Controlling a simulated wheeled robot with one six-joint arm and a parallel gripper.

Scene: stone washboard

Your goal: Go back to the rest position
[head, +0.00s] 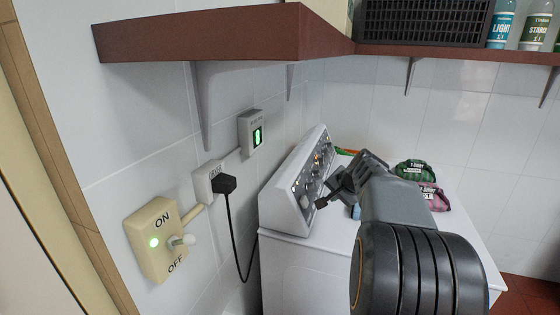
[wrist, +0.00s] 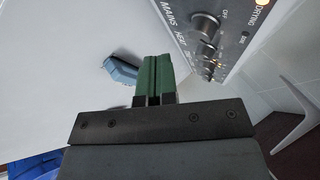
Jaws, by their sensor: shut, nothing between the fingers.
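My gripper (head: 333,194) is in the head view above the white machine (head: 310,253), just right of its tilted control panel. In the wrist view my gripper (wrist: 154,57) shows its two green fingers pressed together with nothing between them. The control panel (head: 306,190) has several knobs and small lights. In the wrist view a knob marked MAINS (wrist: 205,26) lies to the right of my fingertips, apart from them.
A blue object (wrist: 121,70) lies on the machine's white top. Green (head: 413,170) and pink (head: 432,196) packs lie behind my arm. A brown shelf (head: 200,36) overhangs at upper left. A cream ON/OFF switch (head: 158,240) with a green light and a black plug (head: 224,184) are on the wall.

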